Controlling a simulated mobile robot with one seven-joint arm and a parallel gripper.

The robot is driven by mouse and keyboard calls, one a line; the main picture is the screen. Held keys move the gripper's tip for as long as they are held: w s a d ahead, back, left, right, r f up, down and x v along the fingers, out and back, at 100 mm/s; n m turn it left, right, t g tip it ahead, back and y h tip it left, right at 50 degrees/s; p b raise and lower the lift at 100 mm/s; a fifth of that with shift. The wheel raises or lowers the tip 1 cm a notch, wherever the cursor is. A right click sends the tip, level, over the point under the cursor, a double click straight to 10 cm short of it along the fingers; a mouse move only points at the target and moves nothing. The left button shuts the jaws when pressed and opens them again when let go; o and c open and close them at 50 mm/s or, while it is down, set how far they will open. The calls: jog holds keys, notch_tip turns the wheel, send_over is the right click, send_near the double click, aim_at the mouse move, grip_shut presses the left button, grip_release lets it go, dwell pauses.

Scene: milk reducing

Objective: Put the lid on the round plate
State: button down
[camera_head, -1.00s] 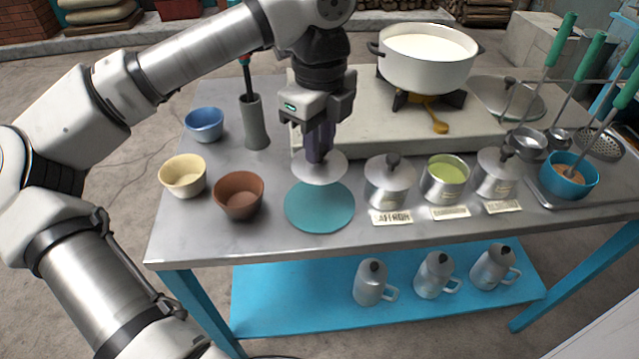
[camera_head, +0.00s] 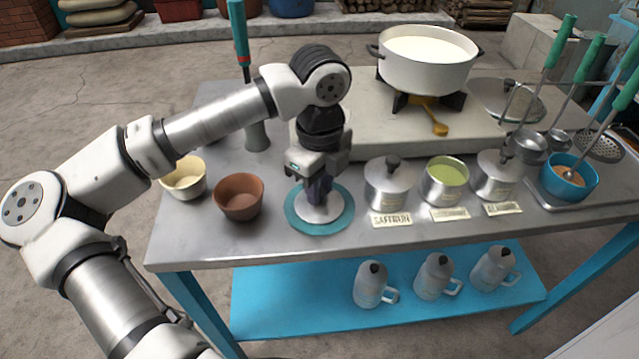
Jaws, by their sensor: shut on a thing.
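The round teal plate (camera_head: 335,228) lies flat near the table's front edge. A silver lid (camera_head: 319,212) is over the middle of the plate, with a teal ring showing all round it. It looks at or very close to the plate's surface; I cannot tell whether it touches. My gripper (camera_head: 319,195) points down and is shut on the lid's knob, which the fingers hide. The green-filled canister (camera_head: 445,181) stands open to the right, without a lid.
Lidded canisters (camera_head: 389,184) (camera_head: 495,175) stand to the right behind name cards. A brown bowl (camera_head: 239,197) and a cream bowl (camera_head: 184,179) are on the left. A white pot of milk (camera_head: 428,60) stands on a stove behind. Steel jugs (camera_head: 371,285) are on the lower shelf.

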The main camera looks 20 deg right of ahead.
jog(key=shift+f, duration=0.2)
jog(key=c, duration=1.2)
grip_release()
jog(key=shift+r, duration=0.1)
jog(key=shift+c, duration=0.2)
jog(key=shift+r, duration=0.1)
notch_tip(320, 180, up, 12)
